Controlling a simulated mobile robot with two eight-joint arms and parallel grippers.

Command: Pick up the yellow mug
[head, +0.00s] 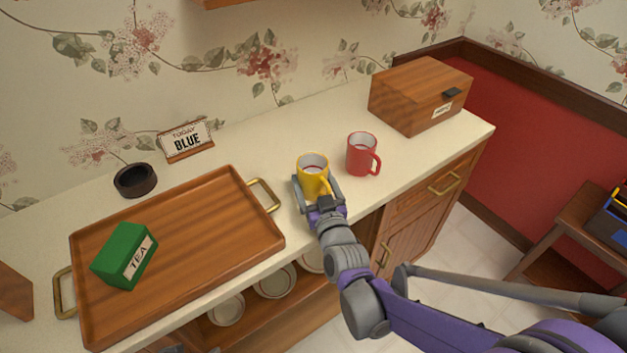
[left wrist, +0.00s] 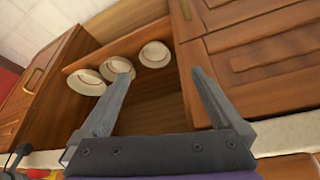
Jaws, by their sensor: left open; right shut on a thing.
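The yellow mug (head: 312,168) stands upright on the cream countertop, left of the red mug (head: 361,154). My right gripper (head: 317,184) is shut on the yellow mug, with a finger on either side of its body. The mug's lower part is partly hidden by the gripper, and I cannot tell whether its base touches the counter. My left gripper (left wrist: 158,76) is open and empty in the left wrist view, in front of the cabinet's open shelf.
A wooden tray (head: 190,235) with a green tea box (head: 122,252) fills the left of the counter. A wooden box (head: 415,95) stands at the back right. Pale bowls (head: 273,281) sit on the shelf below.

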